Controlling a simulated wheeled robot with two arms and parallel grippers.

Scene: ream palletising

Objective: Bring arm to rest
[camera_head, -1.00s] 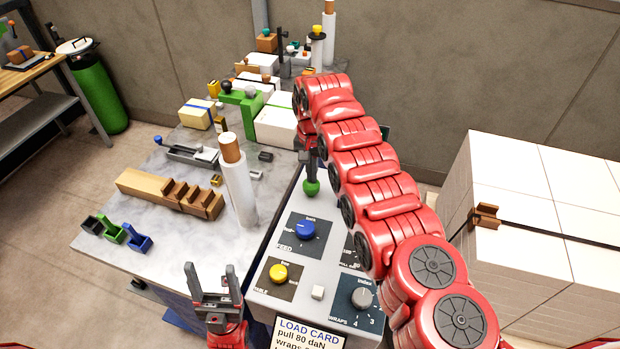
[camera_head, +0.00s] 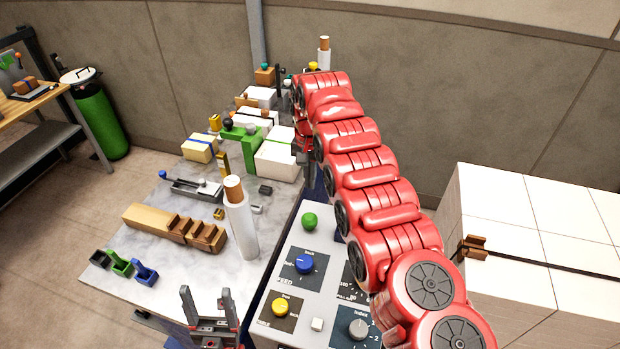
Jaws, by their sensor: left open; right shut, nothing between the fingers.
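My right arm (camera_head: 375,185) reaches from the lower right up to the top middle. Its gripper (camera_head: 303,158) hangs below the arm's far end, small and partly hidden, beside the white packs; it is shut with nothing seen in it. The green knob (camera_head: 310,221) on the grey control panel (camera_head: 335,247) stands clear below it. My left gripper (camera_head: 208,305) is at the bottom, pointing up, its two fingers apart and empty, between the marble table and the panel.
The marble table (camera_head: 180,250) carries a wooden stepped block (camera_head: 175,228), a white roll (camera_head: 240,220), small coloured holders (camera_head: 120,262) and a green clamp (camera_head: 247,145). A strapped white ream stack (camera_head: 540,225) stands right. A green cylinder (camera_head: 97,118) stands far left.

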